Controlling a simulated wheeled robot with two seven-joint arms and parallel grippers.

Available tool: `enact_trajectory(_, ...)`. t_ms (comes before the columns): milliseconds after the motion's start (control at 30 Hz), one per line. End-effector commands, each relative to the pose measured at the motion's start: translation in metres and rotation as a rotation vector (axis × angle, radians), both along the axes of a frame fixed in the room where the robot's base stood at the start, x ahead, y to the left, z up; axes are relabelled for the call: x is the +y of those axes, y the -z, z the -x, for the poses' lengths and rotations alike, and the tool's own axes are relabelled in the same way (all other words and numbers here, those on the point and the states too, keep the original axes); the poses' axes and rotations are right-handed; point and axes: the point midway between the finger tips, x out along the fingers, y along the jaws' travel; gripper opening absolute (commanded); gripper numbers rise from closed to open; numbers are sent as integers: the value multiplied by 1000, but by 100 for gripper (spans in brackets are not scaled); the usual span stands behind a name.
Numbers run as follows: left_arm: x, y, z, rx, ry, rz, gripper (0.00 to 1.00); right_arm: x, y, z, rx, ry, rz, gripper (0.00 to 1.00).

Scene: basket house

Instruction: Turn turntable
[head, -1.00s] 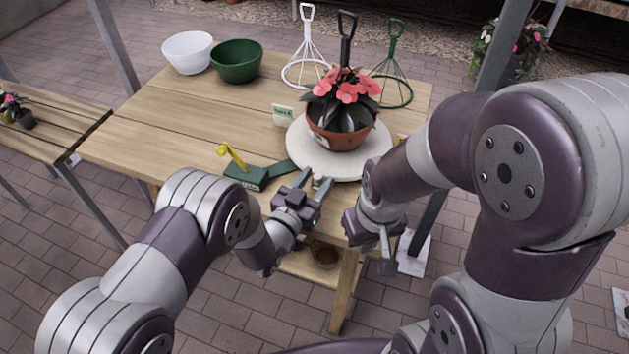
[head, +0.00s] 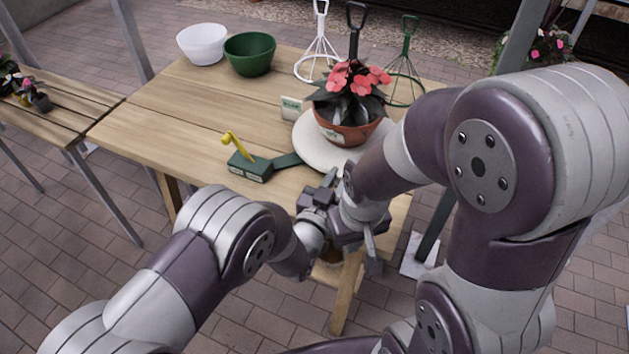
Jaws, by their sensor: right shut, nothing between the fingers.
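The turntable (head: 312,150) is a round, pale disc near the front right of the wooden table. A terracotta pot (head: 349,133) with pink flowers and dark leaves stands on it. My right arm covers the disc's right front edge. My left gripper (head: 329,182) is just in front of the disc's front edge. The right wrist partly hides it, so its opening and any contact with the disc are unclear. My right gripper (head: 372,258) points down in front of the table's front edge, clear of the turntable. It is shut and empty.
White (head: 202,44) and green (head: 250,54) bowls stand at the back left. Wire tools (head: 405,80) stand behind the pot. The table's left half is mostly clear.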

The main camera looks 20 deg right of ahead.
Motion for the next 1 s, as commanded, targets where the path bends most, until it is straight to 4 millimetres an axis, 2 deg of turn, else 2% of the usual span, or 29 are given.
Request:
enact_trajectory(200,-20,1,10,-1,4,0,0,0,10,0,0,0,0,0)
enact_trajectory(533,-23,0,11,-1,3,-1,0,0,10,0,0,0,0,0)
enact_trajectory(567,-23,0,11,-1,3,-1,26,0,10,0,0,0,0,0)
enact_trajectory(633,-22,0,11,-1,2,-1,48,0,10,0,0,0,0,0)
enact_trajectory(1000,-22,0,9,0,1,0,48,0,11,0,0,0,0,0)
